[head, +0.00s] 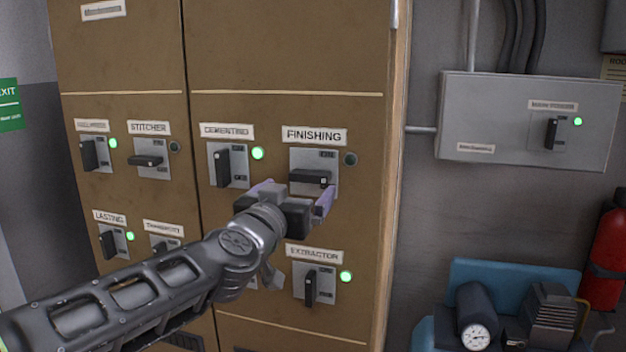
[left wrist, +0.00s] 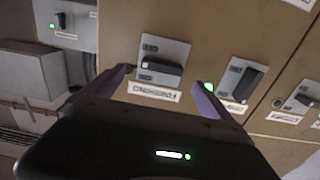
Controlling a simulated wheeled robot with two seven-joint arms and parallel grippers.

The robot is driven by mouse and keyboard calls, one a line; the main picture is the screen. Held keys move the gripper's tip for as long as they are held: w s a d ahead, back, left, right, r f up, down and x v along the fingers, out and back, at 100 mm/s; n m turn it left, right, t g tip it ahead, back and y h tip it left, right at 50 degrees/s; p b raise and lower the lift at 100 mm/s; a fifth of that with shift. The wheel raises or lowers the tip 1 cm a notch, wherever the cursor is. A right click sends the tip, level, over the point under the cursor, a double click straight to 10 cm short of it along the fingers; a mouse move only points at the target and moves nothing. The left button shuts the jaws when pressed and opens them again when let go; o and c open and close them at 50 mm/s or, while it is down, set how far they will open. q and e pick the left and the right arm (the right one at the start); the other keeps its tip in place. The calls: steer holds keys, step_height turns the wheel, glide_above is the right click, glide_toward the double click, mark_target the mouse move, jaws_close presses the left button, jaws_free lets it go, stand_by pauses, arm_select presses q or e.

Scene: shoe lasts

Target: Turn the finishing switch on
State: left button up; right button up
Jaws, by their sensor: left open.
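The finishing switch (head: 312,178) is on the brown cabinet under the "FINISHING" label (head: 314,135). Its black handle lies horizontal, and the lamp (head: 351,159) beside it is dark. My left gripper (head: 294,192) is open in front of this switch, with its purple-grey fingers spread around the lower part of the plate. In the left wrist view the switch handle (left wrist: 160,67) lies between the two fingertips (left wrist: 164,77). The fingers look apart from the handle; whether they touch the plate I cannot tell. My right gripper is not in view.
Cementing (head: 229,166) and extractor (head: 314,284) switches sit close by, handles upright, lamps green. The stitcher switch (head: 150,160) is horizontal with a dark lamp. A grey main box (head: 490,120) is right, above a blue compressor (head: 500,270) and red extinguisher (head: 606,255).

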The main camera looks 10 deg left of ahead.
mark_target(307, 180)
arm_select(q)
steer(key=w+p, duration=0.1)
steer(key=w, duration=0.7)
steer(key=shift+s, duration=0.1)
steer(key=shift+c, duration=0.6)
steer(key=c, duration=1.3)
steer(key=shift+o, duration=0.2)
